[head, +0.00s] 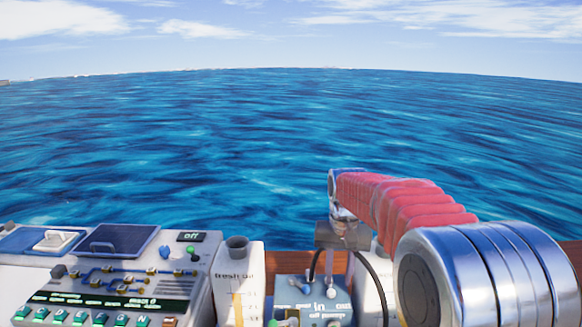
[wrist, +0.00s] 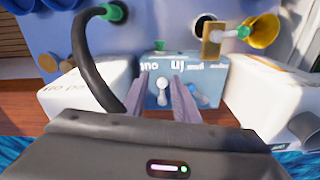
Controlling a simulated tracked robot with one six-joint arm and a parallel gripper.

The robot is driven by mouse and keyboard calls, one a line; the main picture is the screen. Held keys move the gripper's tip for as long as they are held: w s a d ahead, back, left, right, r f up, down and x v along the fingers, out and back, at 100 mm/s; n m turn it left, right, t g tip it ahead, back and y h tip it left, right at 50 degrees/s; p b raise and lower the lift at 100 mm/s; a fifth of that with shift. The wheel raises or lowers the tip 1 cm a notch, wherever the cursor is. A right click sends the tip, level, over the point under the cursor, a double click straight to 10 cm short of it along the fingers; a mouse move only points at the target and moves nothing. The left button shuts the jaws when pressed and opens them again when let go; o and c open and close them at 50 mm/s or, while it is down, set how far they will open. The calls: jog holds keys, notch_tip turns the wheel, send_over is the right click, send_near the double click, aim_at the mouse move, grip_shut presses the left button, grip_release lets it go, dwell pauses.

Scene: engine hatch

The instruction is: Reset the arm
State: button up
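My arm (head: 405,205), in a red sleeve with silver joints, reaches in from the right in the head view. My gripper (head: 341,262) points down over a blue box marked "in", "out" and "oil pump" (head: 290,290). In the wrist view my gripper (wrist: 160,88) has its two grey fingers apart, with nothing held between them. The blue box (wrist: 211,78) lies beyond the fingertips, and a small white lever (wrist: 162,88) on it shows in the gap. I cannot tell how far the fingertips are from the lever.
A control panel (head: 100,285) with coloured buttons stands at left, beside a white "fresh oil" container (head: 238,285). In the wrist view a black hose (wrist: 88,60) curves close by the left finger, with white containers (wrist: 265,95) on both sides. Open water lies beyond.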

jog(key=s+d+r+n+t, duration=0.1)
jog(key=s+r+t, duration=0.1)
jog(key=s, duration=1.3)
jog(key=s+d+r+t, duration=0.2)
jog(key=s+t, duration=0.1)
jog(key=s, duration=1.2)
jog(key=shift+s+d+r+n, duration=0.2)
jog(key=shift+d+r+n, duration=0.1)
jog(key=shift+n, duration=0.1)
